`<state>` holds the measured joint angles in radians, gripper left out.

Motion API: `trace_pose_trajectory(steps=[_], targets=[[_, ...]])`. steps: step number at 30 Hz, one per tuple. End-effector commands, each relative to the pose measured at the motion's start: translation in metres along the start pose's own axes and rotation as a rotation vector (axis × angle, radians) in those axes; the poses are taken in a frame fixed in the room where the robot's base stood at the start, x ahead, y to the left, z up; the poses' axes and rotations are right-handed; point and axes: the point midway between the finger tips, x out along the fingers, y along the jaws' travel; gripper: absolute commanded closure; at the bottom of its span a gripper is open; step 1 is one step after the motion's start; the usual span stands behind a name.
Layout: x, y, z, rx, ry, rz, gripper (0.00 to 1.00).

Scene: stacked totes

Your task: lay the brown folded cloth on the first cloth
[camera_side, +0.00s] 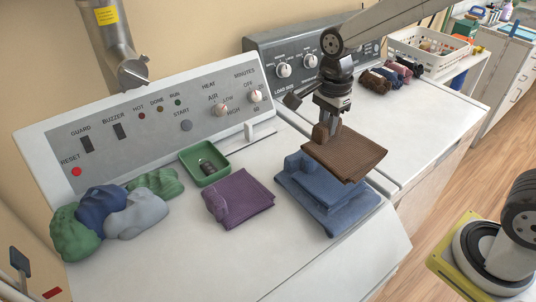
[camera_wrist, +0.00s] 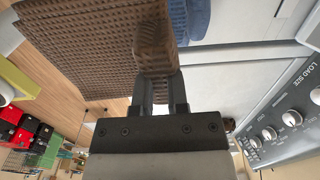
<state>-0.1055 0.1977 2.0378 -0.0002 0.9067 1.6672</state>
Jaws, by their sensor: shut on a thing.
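The brown folded cloth (camera_side: 346,152) hangs roughly flat in my gripper (camera_side: 325,135), which is shut on a raised fold at its left edge. In the wrist view the brown waffle-textured cloth (camera_wrist: 95,50) fills the upper left, with its fold between the fingers of my gripper (camera_wrist: 157,75). A blue folded cloth (camera_side: 325,207) lies on the white machine top below and slightly left of the brown cloth. The brown cloth is above it and hides part of its far right side; the exact gap is hard to tell. A bit of blue cloth (camera_wrist: 198,18) shows in the wrist view.
A purple folded cloth (camera_side: 240,197) lies left of the blue one, with a green tray (camera_side: 204,165) behind it. Crumpled green, blue and grey cloths (camera_side: 135,215) lie farther left. Rolled cloths (camera_side: 376,82) and a white basket (camera_side: 432,62) are at the back right.

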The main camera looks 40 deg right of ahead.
Motion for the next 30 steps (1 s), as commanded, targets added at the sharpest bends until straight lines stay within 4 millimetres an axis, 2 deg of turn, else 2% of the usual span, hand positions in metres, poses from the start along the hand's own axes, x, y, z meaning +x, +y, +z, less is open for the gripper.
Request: trace_pose_trajectory(steps=[8, 18, 26, 30], targets=[[0.004, 0.001, 0.000, 0.011, 0.000, 0.002, 1.00], [0.038, 0.001, 0.000, 0.010, 0.000, 0.002, 1.00], [0.043, 0.001, 0.000, 0.009, 0.000, 0.001, 1.00], [0.055, 0.001, 0.000, 0.009, 0.000, 0.004, 1.00]])
